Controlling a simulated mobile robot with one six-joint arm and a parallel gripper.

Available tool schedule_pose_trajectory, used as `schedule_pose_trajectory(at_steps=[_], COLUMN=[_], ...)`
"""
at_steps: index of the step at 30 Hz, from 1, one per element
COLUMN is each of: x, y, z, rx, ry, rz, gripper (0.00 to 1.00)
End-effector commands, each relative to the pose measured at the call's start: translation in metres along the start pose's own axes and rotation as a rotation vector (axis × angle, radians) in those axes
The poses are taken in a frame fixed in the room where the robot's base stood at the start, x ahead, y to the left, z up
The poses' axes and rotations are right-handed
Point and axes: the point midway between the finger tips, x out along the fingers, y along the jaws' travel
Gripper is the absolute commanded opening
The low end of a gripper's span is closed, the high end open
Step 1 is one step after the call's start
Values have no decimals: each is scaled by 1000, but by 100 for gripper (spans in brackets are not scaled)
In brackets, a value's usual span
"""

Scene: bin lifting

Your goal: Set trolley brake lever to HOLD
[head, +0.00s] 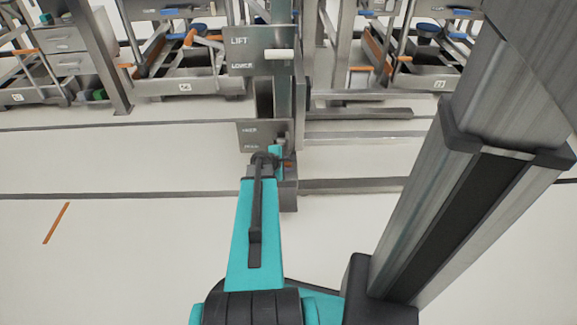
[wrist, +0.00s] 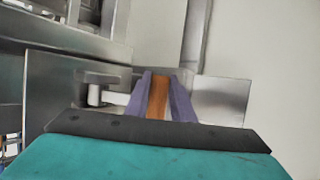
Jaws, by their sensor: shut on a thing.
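My gripper (head: 278,155) reaches forward to the lower part of the steel column. In the wrist view its two purple fingers (wrist: 163,80) are closed around an orange grip, which appears to be the brake lever (wrist: 158,97). The small grey brake plate (head: 250,129) stands just behind and left of my gripper in the head view. It has two lines of lettering, too blurred to read surely. Most of the lever is hidden by my gripper in the head view, so I cannot tell its setting.
Above is a plate marked LIFT and LOWER (head: 240,54) with a white handle (head: 281,54). A grey knob (wrist: 98,80) sits left of the fingers. Trolleys with orange and blue parts stand behind.

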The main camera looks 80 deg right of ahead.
Motion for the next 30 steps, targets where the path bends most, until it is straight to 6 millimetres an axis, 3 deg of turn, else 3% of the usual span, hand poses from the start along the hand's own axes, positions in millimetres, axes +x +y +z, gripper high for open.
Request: schedule_pose_trajectory(at_steps=[3,4,7,20,30], x=[5,5,4,-1,-34], y=[-5,-5,-4,-1,0], z=[0,0,0,1,2], rx=[2,2,2,2,1], ry=[-1,-1,-1,-1,1], rz=[-9,-9,-7,-2,-1], gripper=[0,25,40,40,40])
